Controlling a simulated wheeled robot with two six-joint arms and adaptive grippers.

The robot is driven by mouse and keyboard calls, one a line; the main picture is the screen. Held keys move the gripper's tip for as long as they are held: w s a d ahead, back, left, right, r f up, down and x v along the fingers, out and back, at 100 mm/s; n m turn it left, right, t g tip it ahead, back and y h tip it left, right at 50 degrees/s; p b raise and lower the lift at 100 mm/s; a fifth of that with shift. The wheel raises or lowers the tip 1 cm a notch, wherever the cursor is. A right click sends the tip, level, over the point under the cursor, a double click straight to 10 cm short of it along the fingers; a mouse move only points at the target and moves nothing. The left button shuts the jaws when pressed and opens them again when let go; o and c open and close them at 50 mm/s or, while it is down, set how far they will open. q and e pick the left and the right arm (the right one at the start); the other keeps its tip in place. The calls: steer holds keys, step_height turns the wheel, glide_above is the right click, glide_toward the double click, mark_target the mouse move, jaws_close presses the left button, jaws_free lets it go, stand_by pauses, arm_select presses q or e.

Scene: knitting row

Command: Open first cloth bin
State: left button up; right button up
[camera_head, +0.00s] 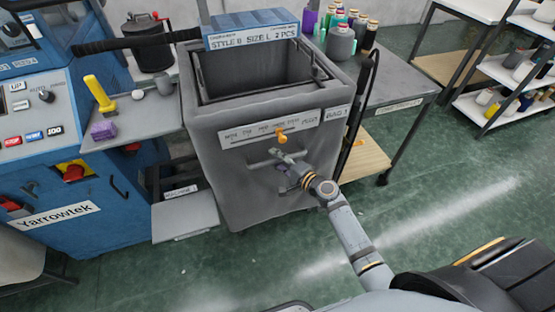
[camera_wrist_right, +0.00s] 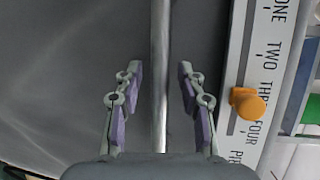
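The grey cloth bin (camera_head: 232,182) stands in the middle of the head view, between the blue machine and a grey table. Its top is open and the inside looks empty. A pale bar handle (camera_head: 262,163) is on its front, below a scale strip with an orange slider (camera_head: 281,138). My right gripper (camera_head: 284,170) is at this front. In the right wrist view, the bar (camera_wrist_right: 160,75) runs between the two open purple-padded fingers (camera_wrist_right: 160,90), with gaps on both sides. The orange slider (camera_wrist_right: 247,104) is right of the fingers. My left gripper is not in view.
The blue Yarrowtek machine (camera_head: 45,170) stands close on the left, with a low grey step (camera_head: 185,216) beside the bin. A grey table (camera_head: 395,85) with yarn cones is behind right. White shelves (camera_head: 515,75) are far right. The green floor in front is clear.

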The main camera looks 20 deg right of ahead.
jaws_close()
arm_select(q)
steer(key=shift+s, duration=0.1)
arm_select(e)
steer(key=shift+s+f, duration=0.1)
steer(key=shift+f, duration=0.05)
